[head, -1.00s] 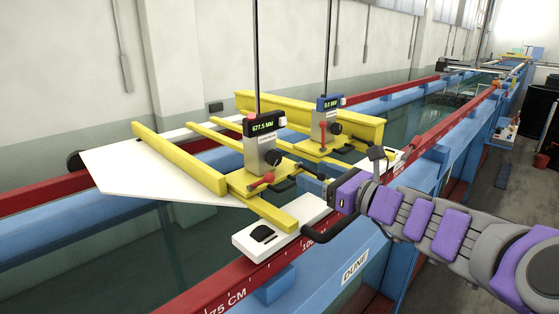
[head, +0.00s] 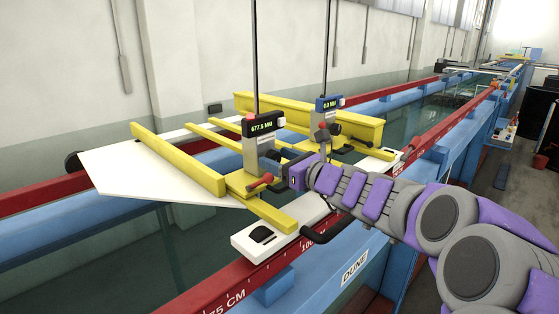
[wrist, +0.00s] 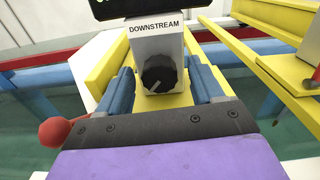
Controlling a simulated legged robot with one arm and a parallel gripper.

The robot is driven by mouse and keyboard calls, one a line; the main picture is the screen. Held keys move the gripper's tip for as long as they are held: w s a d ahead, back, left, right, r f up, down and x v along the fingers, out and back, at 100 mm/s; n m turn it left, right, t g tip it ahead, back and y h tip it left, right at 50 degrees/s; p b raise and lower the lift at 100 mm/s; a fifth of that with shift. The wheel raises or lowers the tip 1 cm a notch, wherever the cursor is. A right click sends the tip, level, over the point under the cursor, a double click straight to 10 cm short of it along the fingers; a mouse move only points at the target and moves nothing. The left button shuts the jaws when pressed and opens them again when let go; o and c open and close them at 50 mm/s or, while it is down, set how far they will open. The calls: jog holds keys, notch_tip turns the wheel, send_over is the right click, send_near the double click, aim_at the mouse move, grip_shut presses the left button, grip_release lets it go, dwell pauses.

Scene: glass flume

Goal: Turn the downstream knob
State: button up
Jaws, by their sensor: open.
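The black downstream knob (wrist: 159,73) with a pale pointer line is on a grey-white block (wrist: 150,38) labelled DOWNSTREAM in the wrist view. My gripper (wrist: 161,68) is open, with one blue finger to the left and one to the right of the knob. Gaps show between fingers and knob, and the pointer slants to lower left. In the head view, my gripper (head: 276,160) is at the nearer gauge (head: 263,125), whose green display reads about 677.5 MM. There the knob is mostly hidden behind my gripper.
Yellow rails (head: 180,160) cross the flume around both gauges. A red ball handle (wrist: 54,132) lies close to the left of my gripper. A black curved handle (head: 322,236) is below my arm.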

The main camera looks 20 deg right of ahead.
jog(key=c, duration=1.1)
jog(key=shift+o, duration=0.2)
jog(key=shift+m+p, duration=0.3)
jog(key=shift+p, duration=0.55)
jog(key=o, duration=1.1)
jog(key=shift+f, duration=0.1)
jog(key=shift+c, duration=0.2)
jog(key=shift+d, duration=0.1)
jog(key=v, duration=1.7)
jog(key=shift+s+d, duration=0.1)
jog(key=shift+s, duration=0.1)
